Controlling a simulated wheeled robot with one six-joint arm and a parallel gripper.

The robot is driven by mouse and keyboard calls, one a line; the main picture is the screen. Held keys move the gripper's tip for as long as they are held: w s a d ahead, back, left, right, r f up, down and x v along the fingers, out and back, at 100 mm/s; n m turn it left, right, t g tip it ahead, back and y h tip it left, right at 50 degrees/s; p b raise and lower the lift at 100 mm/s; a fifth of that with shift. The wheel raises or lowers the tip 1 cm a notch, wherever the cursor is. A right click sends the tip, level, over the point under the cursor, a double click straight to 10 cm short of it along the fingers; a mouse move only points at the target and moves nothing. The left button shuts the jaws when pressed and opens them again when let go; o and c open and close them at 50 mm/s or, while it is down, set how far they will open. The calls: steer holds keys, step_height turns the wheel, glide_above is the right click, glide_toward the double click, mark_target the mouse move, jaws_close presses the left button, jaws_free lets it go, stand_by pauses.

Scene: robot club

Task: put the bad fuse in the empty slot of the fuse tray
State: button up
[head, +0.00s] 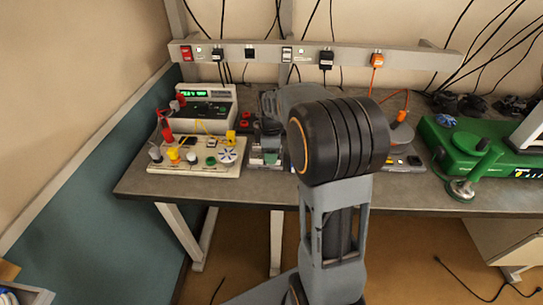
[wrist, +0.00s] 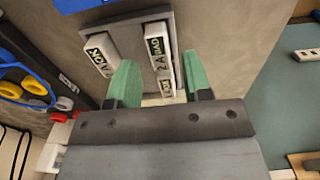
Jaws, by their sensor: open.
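In the wrist view, the bad fuse (wrist: 158,50) is a white block with a black label reading "2 A BAD". I cannot tell whether this holder is the fuse tray, and no empty slot shows clearly. In the head view my arm hides most of this area.
In the head view a white board with knobs (head: 197,160) and a bench instrument (head: 207,105) stand left of my arm. A green machine (head: 478,148) stands at the right. A socket rail (head: 300,54) with hanging cables runs along the wall.

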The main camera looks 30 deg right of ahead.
step_height(320, 180, up, 10)
steer(key=s+a+f+m+t, duration=0.1)
steer(key=s+a+f+m, duration=0.1)
steer(key=s+a+m, duration=0.2)
steer(key=s+a+f+m+t, duration=0.2)
steer(key=s+a+m, duration=0.3)
steer(key=s+m, duration=0.3)
steer(key=s+f, duration=0.1)
steer(key=s, duration=0.3)
steer(key=shift+s+f+t, duration=0.15)
steer(key=shift+s+t, duration=0.15)
